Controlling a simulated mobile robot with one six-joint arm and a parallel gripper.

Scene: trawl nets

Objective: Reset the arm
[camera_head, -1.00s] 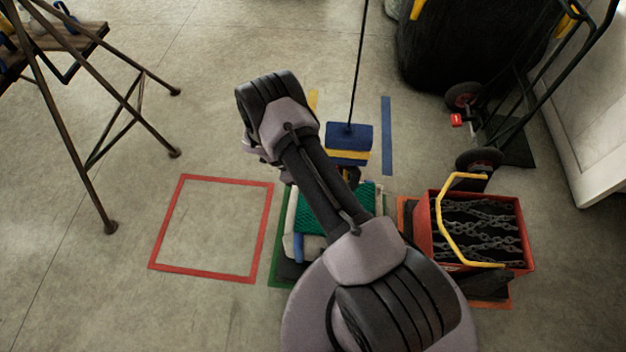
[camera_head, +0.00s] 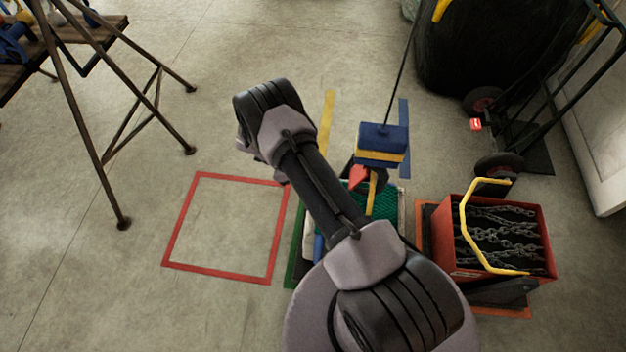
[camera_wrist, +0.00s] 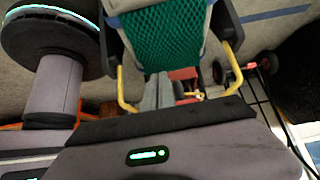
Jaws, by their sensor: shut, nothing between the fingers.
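My arm (camera_head: 315,180) is folded in the middle of the head view, and it hides my gripper there. In the wrist view my gripper (camera_wrist: 165,90) shows as two grey fingers pressed together, with nothing held between them. Beyond the fingers is a green net (camera_wrist: 165,32) in a pale frame. In the head view the green net (camera_head: 388,202) lies partly behind my arm, inside a green floor outline (camera_head: 296,245).
A blue and yellow block (camera_head: 382,143) hangs on a dark line above the net. A red crate of chains (camera_head: 545,230) with a yellow handle stands right. A trestle (camera_head: 115,150) is left, a hand truck (camera_head: 498,165) far right. The red floor square (camera_head: 225,225) is empty.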

